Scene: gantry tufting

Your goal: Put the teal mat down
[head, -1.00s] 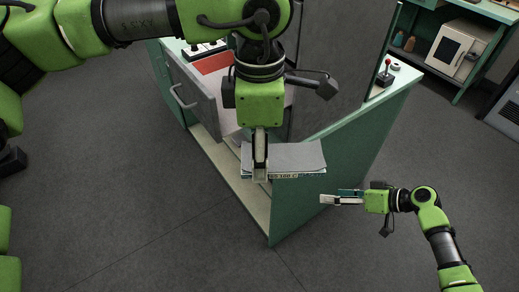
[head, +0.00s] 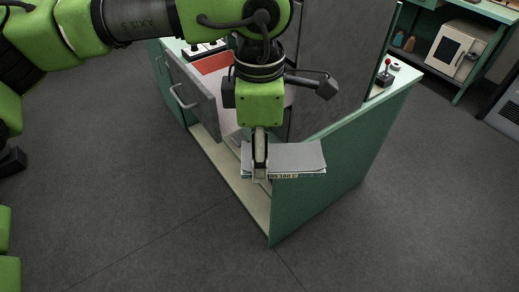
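No teal mat shows in the head view now. My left gripper (head: 260,172) points down from the top middle, its fingers overlapping the left part of a flat grey stack (head: 297,157) with a printed front edge. The fingers are seen nearly edge-on, so I cannot tell whether they are shut on the stack or only in front of it. The stack overlaps the near corner of the teal cabinet (head: 325,185); what bears it is hidden.
A grey drawer front with a handle (head: 186,97) stands out at the cabinet's left, with a red panel (head: 213,64) behind it. A red-knobbed lever (head: 386,73) is on the right top. A white box (head: 459,48) stands on a far shelf.

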